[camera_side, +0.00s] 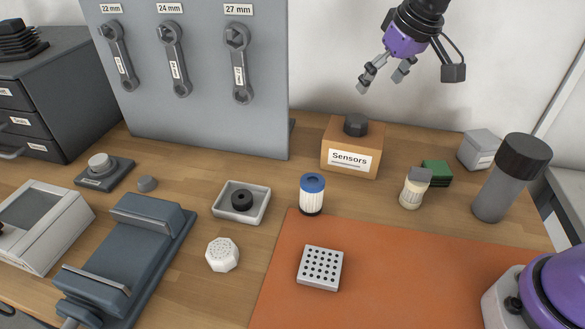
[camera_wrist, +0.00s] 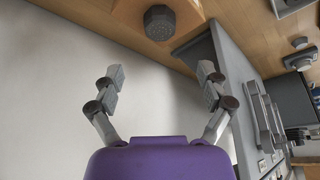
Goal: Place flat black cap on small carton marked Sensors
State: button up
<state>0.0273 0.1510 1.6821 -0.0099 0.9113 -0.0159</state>
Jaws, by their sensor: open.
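A dark, faceted, flat-topped cap (camera_side: 356,124) rests on top of the small brown carton (camera_side: 338,140) labelled "Sensors", at the back of the table. The cap also shows at the top of the wrist view (camera_wrist: 159,22), with part of the carton (camera_wrist: 190,16) around it. My gripper (camera_side: 408,79) is open and empty, above and to the right of the carton in the side view. In the wrist view its two fingers (camera_wrist: 160,76) are spread wide with nothing between them. The cap is clear of both fingers.
A grey wrench panel (camera_side: 200,110) stands left of the carton. A blue-topped canister (camera_side: 312,195), a tray with a black ring (camera_side: 260,204), a grey-topped bottle (camera_side: 411,192) and a tall dark-lidded cylinder (camera_side: 495,195) stand nearby. The orange mat (camera_side: 400,275) is mostly clear.

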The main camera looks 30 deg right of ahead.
jog(key=s+f+t, duration=0.1)
jog(key=s, duration=1.7)
jog(key=shift+a, duration=0.45)
